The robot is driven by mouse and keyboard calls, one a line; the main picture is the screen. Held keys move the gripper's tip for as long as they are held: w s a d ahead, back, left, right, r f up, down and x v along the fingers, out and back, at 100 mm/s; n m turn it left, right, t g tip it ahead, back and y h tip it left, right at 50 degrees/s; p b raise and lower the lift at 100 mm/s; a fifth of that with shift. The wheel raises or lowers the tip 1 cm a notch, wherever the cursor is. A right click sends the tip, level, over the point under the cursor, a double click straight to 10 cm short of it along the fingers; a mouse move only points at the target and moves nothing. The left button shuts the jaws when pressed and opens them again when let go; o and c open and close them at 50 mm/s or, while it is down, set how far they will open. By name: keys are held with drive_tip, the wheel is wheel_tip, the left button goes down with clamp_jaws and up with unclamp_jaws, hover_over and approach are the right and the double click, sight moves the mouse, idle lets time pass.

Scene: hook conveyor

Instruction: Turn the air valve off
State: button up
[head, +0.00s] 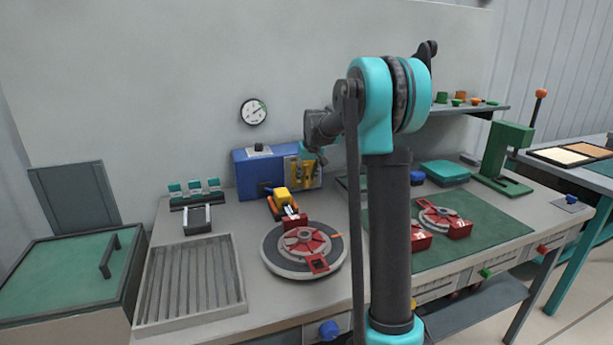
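No part is clearly recognisable as the air valve from here. A blue box (250,177) stands at the back of the bench, with a yellow panel of small fittings (303,171) on its front right. A round white pressure gauge (253,111) hangs on the wall above it. A blue knob (329,330) sits on the bench's front edge. My gripper (310,160) is at the end of my teal and dark grey arm, in front of or above the panel. It is small and partly hidden, so I cannot tell its opening or any contact.
A round turntable (274,263) carries a red fixture, with a yellow and orange tool (283,199) behind it. A ribbed grey tray (190,285) lies left. A green mat (490,228) holds red parts on the right. A green press (505,155) stands at far right.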

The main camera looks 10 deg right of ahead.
clamp_jaws()
drive_tip(key=shift+y, duration=0.3)
drive_tip(key=y, duration=0.3)
drive_tip(key=shift+w+d+m+g, duration=0.1)
drive_tip(key=shift+d+m+g, duration=0.2)
drive_tip(key=shift+m, duration=0.1)
drive_tip(key=m+y, duration=0.1)
drive_tip(key=y, duration=0.3)
drive_tip(key=shift+d+f, duration=0.15)
drive_tip(key=m+y, duration=0.1)
drive_tip(key=y, duration=0.3)
drive_tip(key=shift+f+g+y, duration=0.15)
drive_tip(key=shift+g+y, duration=0.15)
drive_tip(key=shift+f+m+y, duration=0.1)
drive_tip(key=shift+m+y, duration=0.4)
drive_tip(key=shift+y, duration=1.1)
unclamp_jaws()
